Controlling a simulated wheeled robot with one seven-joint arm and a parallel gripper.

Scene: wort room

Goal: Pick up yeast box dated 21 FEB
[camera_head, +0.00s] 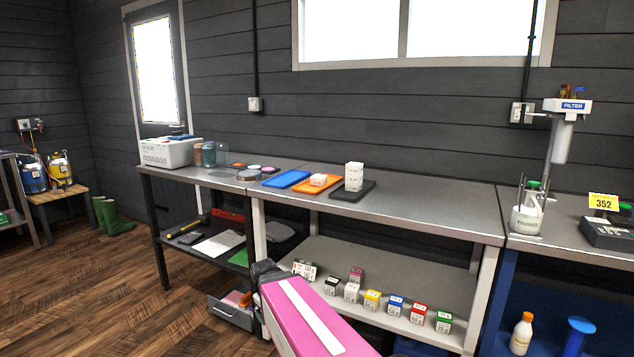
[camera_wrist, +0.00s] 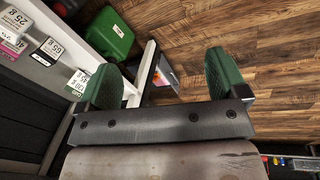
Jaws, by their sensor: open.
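Small white boxes (camera_head: 353,176) are stacked on a black tray (camera_head: 342,195) on the bench, and another white box (camera_head: 318,180) lies on an orange tray (camera_head: 300,187). Several boxes with coloured labels stand in a row on the lower shelf, among them a yellow one (camera_head: 372,300) and a red one (camera_head: 418,313). No date is readable, so I cannot tell which box is the 21 FEB one. My gripper (camera_wrist: 162,76) is open and empty in the wrist view, with floor behind its green fingers. Labelled boxes (camera_wrist: 52,48) show left of it, apart from it. The head view does not show the fingers.
A blue tray (camera_head: 287,179) lies left of the orange one. A grey bin (camera_head: 231,311) stands on the floor. A filter stand (camera_head: 560,140) and a white bottle (camera_head: 521,334) are at the right. A green container (camera_wrist: 110,34) is near my gripper.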

